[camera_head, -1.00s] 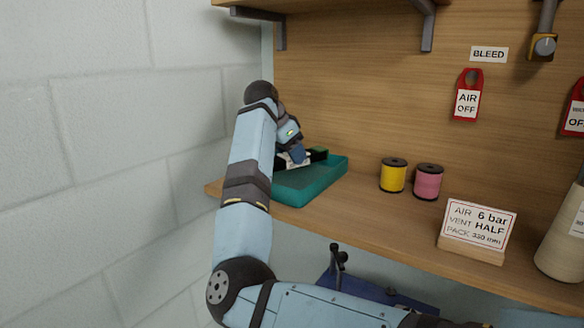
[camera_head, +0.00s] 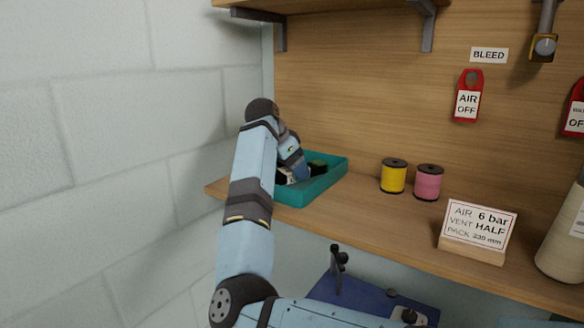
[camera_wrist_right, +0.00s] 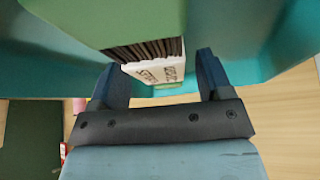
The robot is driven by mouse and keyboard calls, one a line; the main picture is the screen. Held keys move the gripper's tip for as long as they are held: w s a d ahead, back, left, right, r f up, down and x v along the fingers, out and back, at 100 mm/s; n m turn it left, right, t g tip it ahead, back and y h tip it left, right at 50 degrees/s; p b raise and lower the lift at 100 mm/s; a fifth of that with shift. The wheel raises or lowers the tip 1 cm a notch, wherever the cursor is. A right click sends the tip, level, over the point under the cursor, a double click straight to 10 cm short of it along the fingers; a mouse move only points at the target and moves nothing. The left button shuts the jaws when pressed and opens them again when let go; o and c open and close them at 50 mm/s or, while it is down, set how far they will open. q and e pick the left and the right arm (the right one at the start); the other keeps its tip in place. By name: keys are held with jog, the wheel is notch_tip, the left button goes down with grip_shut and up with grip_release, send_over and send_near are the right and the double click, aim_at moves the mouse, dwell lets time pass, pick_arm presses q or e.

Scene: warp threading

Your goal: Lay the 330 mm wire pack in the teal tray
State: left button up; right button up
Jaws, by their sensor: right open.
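The teal tray (camera_head: 323,186) sits at the left end of the wooden shelf. The wire pack (camera_head: 318,165) shows as a dark green end low inside the tray, partly hidden by my right gripper. In the right wrist view, the wire pack (camera_wrist_right: 152,22) has a green wrap, dark wires and a white printed label, with teal tray walls (camera_wrist_right: 285,35) around it. My right gripper (camera_wrist_right: 157,66) is open, with one finger on each side of the pack's label. In the head view, the right gripper (camera_head: 288,176) reaches down into the tray. My left gripper is not in view.
A yellow spool (camera_head: 394,176) and a pink spool (camera_head: 428,182) stand right of the tray. A sign stand (camera_head: 477,231) and a large cone (camera_head: 565,235) are further right. A block wall (camera_head: 120,130) rises at left.

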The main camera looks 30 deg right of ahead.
jog(key=v, duration=1.2)
jog(key=shift+r+p, duration=0.15)
jog(key=shift+p, duration=0.2)
